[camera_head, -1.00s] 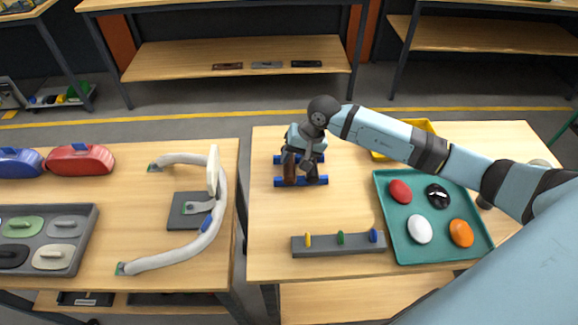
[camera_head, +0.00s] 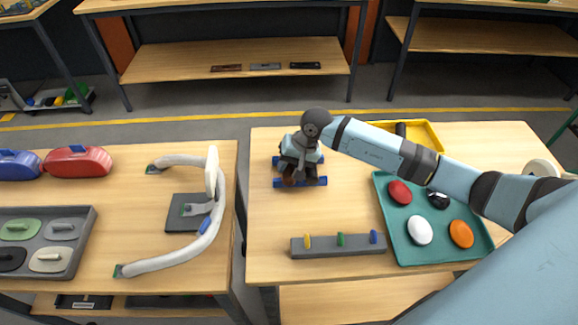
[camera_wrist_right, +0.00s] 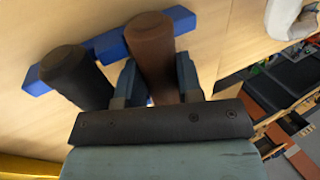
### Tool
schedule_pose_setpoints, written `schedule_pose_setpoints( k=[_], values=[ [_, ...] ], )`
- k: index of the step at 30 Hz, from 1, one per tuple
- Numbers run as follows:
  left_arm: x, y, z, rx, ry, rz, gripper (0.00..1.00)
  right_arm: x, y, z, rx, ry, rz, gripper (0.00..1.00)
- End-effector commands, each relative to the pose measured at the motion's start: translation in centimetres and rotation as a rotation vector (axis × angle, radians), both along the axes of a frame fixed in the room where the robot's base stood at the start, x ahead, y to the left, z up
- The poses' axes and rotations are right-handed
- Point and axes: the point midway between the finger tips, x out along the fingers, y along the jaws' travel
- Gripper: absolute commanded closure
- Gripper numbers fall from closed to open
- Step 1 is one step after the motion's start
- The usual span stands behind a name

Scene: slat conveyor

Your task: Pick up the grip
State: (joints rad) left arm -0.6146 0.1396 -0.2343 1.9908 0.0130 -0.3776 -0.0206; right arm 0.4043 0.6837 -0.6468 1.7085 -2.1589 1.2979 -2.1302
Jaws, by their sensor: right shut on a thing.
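A brown cylindrical grip (camera_wrist_right: 150,42) stands upright in a blue rack (camera_wrist_right: 113,45) in the right wrist view. My right gripper (camera_wrist_right: 156,78) is shut on it, with a finger on either side. A dark grip (camera_wrist_right: 72,75) stands beside it in the rack, apart from the fingers. In the head view my right gripper (camera_head: 300,165) is low over the blue rack (camera_head: 319,182) and hides most of the grips. A bit of brown (camera_head: 289,181) shows beneath it. My left gripper is not in view.
A grey block with coloured pegs (camera_head: 340,250) lies near the table's front edge. A teal tray (camera_head: 383,215) with several ovals and a yellow bin (camera_head: 428,133) are to the right. A white curved frame (camera_head: 180,262) lies on the left table.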

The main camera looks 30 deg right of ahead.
Motion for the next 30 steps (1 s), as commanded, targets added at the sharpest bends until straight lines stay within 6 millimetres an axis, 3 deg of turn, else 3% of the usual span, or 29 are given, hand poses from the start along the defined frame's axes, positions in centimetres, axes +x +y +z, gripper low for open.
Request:
schedule_pose_setpoints(
  k=[8, 21, 25, 30],
  values=[
    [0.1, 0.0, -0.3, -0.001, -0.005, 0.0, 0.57, 0.1, -0.1, 2.9, -0.001, -0.005, 0.002, 0.9],
    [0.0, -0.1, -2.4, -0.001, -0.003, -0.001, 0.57, 0.1, 0.0, 14.9, -0.002, -0.007, 0.001, 0.9],
    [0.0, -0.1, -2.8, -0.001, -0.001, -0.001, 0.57, 0.0, 0.0, 17.5, 0.0, -0.005, 0.001, 0.9],
    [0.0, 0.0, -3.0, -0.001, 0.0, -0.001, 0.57, 0.0, 0.0, 19.3, 0.0, -0.002, 0.0, 0.9]
  ],
)
